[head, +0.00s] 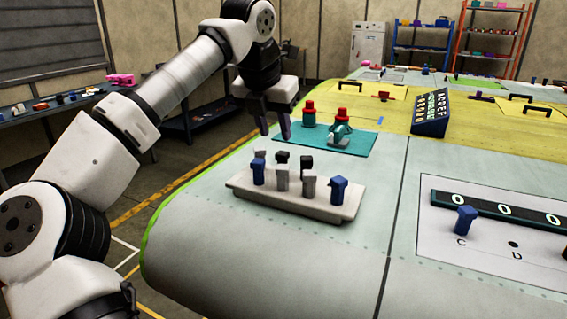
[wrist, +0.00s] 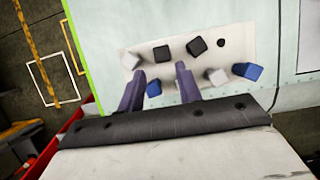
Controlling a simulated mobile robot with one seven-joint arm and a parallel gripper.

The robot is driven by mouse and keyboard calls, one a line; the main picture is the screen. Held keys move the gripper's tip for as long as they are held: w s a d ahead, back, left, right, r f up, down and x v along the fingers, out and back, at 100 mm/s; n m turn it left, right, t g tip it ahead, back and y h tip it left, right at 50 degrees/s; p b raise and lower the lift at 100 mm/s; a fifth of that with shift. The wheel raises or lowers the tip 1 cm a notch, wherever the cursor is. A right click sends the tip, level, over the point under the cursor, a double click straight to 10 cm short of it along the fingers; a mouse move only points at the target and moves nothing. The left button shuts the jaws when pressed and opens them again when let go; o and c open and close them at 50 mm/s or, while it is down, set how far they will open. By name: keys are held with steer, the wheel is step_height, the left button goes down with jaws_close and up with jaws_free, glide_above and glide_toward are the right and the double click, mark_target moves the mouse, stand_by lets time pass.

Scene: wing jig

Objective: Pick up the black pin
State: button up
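Two black pins stand upright in a pale tray (head: 295,207). One black pin (head: 281,158) is in the back row near the middle; the other black pin (head: 306,164) is to its right. In the wrist view they are the left black pin (wrist: 161,53) and the right black pin (wrist: 196,46). My gripper (head: 275,135) hangs above and behind the tray in the head view, with its purple fingers apart and nothing seen between them. In the wrist view my gripper (wrist: 160,70) has its fingertips reaching over the tray, with the left black pin just beyond the gap.
The tray also holds blue pins (head: 339,188) and light grey pins (head: 309,183). An empty hole (wrist: 221,42) shows beside the right black pin. Behind the tray, a teal mat (head: 358,148) bears two red-topped items (head: 309,113). A panel with a blue pin (head: 465,220) lies at right.

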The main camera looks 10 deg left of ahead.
mark_target(282, 153)
steer(key=p+x, duration=0.1)
steer(key=x, duration=0.3)
steer(key=p+x, duration=0.1)
steer(key=x, duration=0.3)
steer(key=shift+d+f, duration=0.25)
steer(key=shift+f, duration=0.1)
jaws_close()
steer(key=shift+r, duration=0.1)
step_height(282, 153, up, 20)
